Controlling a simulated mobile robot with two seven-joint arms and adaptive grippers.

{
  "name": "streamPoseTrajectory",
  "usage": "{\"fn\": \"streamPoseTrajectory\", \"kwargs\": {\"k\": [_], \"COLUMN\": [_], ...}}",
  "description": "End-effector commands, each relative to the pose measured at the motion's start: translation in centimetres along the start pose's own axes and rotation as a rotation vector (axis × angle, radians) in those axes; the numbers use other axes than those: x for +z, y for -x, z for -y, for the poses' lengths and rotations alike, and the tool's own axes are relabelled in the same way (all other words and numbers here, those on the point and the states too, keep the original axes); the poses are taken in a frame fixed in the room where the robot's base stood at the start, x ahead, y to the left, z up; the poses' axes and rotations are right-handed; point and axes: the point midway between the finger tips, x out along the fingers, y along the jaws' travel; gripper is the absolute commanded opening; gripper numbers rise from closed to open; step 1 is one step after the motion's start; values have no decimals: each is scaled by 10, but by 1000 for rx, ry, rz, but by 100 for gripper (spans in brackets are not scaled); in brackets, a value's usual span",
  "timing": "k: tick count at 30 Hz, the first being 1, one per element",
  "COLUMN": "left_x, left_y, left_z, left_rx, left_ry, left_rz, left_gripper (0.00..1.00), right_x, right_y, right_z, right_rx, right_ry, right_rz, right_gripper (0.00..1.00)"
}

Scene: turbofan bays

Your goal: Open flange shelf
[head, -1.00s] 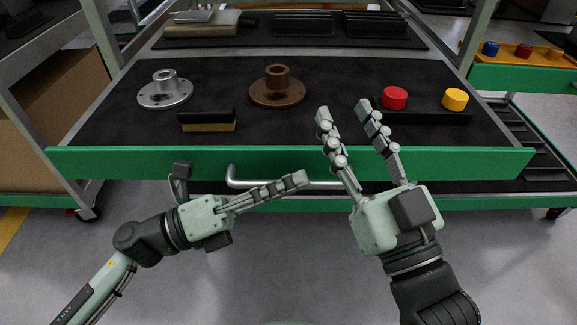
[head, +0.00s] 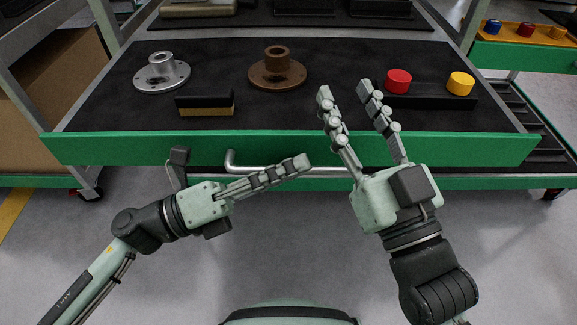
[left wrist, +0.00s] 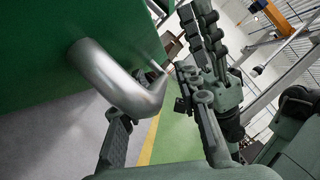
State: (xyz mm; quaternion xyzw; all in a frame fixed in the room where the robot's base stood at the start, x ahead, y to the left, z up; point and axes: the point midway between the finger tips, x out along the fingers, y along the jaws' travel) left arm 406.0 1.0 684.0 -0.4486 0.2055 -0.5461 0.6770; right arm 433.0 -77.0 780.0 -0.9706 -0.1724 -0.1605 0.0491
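The flange shelf has a black top and a green front (head: 120,150). A grey flange (head: 162,72) and a brown flange (head: 277,70) stand on it. A silver bar handle (head: 240,167) is mounted low on the front; its bent end shows large in the left wrist view (left wrist: 105,75). My left gripper (head: 303,162) is level with the handle and in front of it, partly hiding it. In the left wrist view its fingers (left wrist: 162,130) are spread, with the bar close by; contact is unclear. My right gripper (head: 350,88) is open and empty, fingers over the shelf's front edge.
A black-and-yellow block (head: 205,104) and a black strip with red (head: 398,81) and yellow (head: 460,83) knobs are on the shelf. Another shelf is above and behind. A cardboard box (head: 45,90) stands at left. The grey floor in front is clear.

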Motion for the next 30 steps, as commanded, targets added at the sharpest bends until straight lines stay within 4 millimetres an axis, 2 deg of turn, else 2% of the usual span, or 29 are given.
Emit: {"fn": "streamPoseTrajectory", "kwargs": {"k": [5, 8, 11, 21, 25, 30], "left_x": [0, 0, -1, -1, 0, 0], "left_y": [1, 8, 23, 94, 111, 120], "left_z": [0, -1, -1, -1, -1, 0], "left_rx": [0, 2, 4, 3, 3, 0], "left_ry": [0, 1, 3, 3, 2, 0], "left_rz": [0, 1, 1, 0, 0, 0], "left_gripper": [32, 32, 32, 32, 32, 32], "right_x": [0, 0, 0, 0, 0, 0], "right_y": [0, 0, 0, 0, 0, 0], "right_z": [0, 0, 0, 1, 1, 1], "right_rx": [1, 0, -1, -2, -2, -2], "right_ry": [-1, -1, 0, 0, 0, 0], "right_rz": [-1, 0, 0, 1, 1, 1], "right_gripper": [40, 40, 40, 40, 40, 40]}}
